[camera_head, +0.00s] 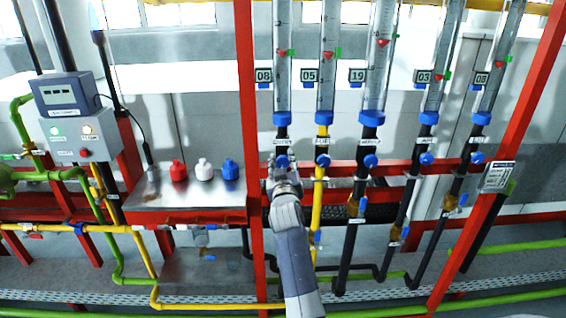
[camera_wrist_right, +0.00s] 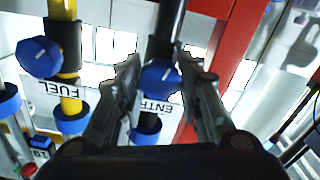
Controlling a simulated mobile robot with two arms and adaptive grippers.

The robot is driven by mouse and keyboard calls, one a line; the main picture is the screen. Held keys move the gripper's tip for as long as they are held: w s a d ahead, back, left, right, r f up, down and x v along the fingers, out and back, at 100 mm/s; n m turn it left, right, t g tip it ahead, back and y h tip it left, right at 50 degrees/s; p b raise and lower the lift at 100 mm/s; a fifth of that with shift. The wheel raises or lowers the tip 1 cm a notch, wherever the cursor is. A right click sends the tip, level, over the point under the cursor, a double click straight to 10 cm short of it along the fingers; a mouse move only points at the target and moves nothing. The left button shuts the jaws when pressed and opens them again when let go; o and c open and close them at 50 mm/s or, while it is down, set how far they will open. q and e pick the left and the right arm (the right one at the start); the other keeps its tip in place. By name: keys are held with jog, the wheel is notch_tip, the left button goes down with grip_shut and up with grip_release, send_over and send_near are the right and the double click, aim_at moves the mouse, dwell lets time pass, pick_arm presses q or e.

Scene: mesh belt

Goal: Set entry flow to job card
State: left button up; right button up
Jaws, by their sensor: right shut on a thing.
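The entry flowmeter (camera_head: 283,85) is the leftmost of several clear tubes. Its red float appears about level with a green marker at its right side. Below it is the blue entry knob (camera_head: 282,161), above my right gripper (camera_head: 283,178). In the right wrist view, the fingers of my right gripper (camera_wrist_right: 160,72) are shut on the blue entry knob (camera_wrist_right: 159,78), one on each side. The upside-down label beside it starts "ENTR". The job card (camera_head: 497,176) hangs on the right red post; its text is too small to read. My left gripper is out of view.
The blue fuel knob (camera_head: 322,160) sits close right of the entry knob, on a yellow pipe. A red post (camera_head: 246,100) stands close on the left. A grey control box (camera_head: 78,138) stands at left.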

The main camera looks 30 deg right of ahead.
jog(key=shift+d+r+n, duration=0.1)
jog(key=shift+r+n, duration=0.1)
jog(key=shift+n, duration=0.9)
jog(key=o, duration=1.1)
jog(key=shift+w, duration=0.1)
jog(key=shift+w+d+f, duration=0.15)
jog(key=shift+d+f, duration=0.05)
jog(key=shift+f, duration=0.1)
jog(key=shift+s+a, duration=0.3)
jog(key=shift+s, duration=0.05)
jog(key=v, duration=0.6)
jog(key=shift+s+a, duration=0.1)
jog(key=shift+s, duration=0.2)
